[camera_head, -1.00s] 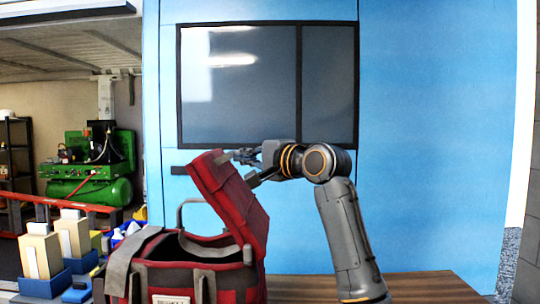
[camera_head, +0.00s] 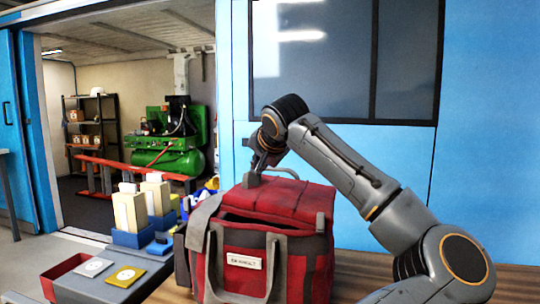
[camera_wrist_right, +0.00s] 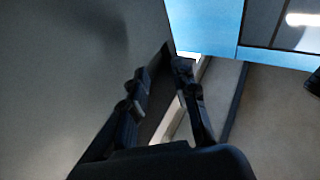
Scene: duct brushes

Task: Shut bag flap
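The red bag (camera_head: 240,245) stands upright on the wooden table. Its red flap (camera_head: 290,200) lies over the top, sloping slightly, and a dark gap shows under its front edge. My right gripper (camera_head: 256,174) is at the flap's left end, pointing down, with a fingertip at or touching the flap's top. In the right wrist view its two fingers (camera_wrist_right: 172,58) converge with tips close together, and no red cloth shows between them. Whether the tips press on the flap is hard to see. My left gripper is not in view.
Blue bins with cream boxes (camera_head: 130,210) stand left of the bag. A grey case with discs (camera_head: 110,275) and a red tray (camera_head: 62,272) are at the front left. A blue wall panel with a dark window (camera_head: 320,60) is behind. Bare wooden tabletop (camera_head: 350,265) shows right of the bag.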

